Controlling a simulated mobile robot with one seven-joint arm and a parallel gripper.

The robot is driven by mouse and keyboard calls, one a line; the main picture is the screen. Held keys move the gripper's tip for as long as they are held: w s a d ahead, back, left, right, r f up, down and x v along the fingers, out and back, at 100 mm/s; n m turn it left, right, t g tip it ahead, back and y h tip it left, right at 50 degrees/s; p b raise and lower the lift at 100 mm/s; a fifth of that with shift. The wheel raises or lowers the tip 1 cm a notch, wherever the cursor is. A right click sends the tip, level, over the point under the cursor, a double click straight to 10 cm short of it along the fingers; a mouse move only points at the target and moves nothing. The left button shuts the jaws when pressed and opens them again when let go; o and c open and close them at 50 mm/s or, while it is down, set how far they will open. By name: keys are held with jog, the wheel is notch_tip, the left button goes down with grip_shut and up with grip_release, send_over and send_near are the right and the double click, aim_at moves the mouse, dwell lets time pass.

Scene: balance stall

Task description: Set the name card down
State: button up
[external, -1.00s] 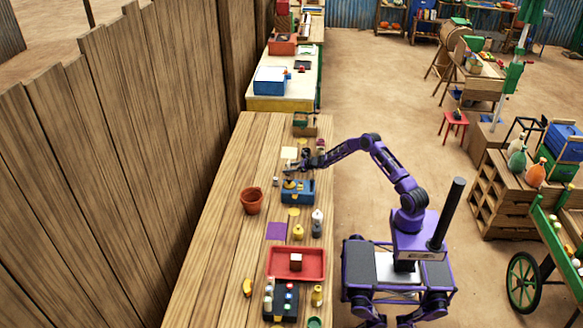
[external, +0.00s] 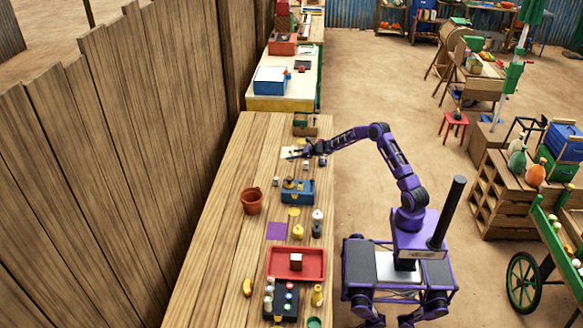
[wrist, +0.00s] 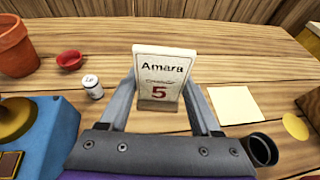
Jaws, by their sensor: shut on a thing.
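The name card (wrist: 160,70) is a white card reading "Amara" and "5" with a brown base. In the wrist view it stands upright between my fingers, facing me. My gripper (external: 297,153) is shut on it, over the far part of the wooden table (external: 225,225). I cannot tell whether the card's base touches the tabletop. The card is too small to make out clearly in the external view.
A cream square (wrist: 235,104) lies flat to the card's right, with a yellow disc (wrist: 296,127) beyond. A white can (wrist: 92,87), red bowl (wrist: 69,60) and terracotta pot (wrist: 16,48) are left. A blue box (wrist: 55,125) is near left. Bare wood lies behind the card.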

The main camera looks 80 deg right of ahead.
jog(key=s+a+n+y, duration=0.2)
jog(key=s+a, duration=0.2)
jog(key=s, duration=1.1)
jog(key=b, duration=0.2)
send_over(318, 179)
notch_tip(318, 179, down, 5)
jog(key=shift+s+f, duration=0.1)
jog(key=shift+d+f, duration=0.1)
jog(key=shift+f, duration=2.1)
jog(key=shift+f+b, duration=0.3)
jog(key=shift+b, duration=0.1)
jog(key=o, duration=1.4)
jog(key=shift+r, duration=0.1)
jog(key=shift+c, duration=0.2)
jog(key=shift+r, duration=0.15)
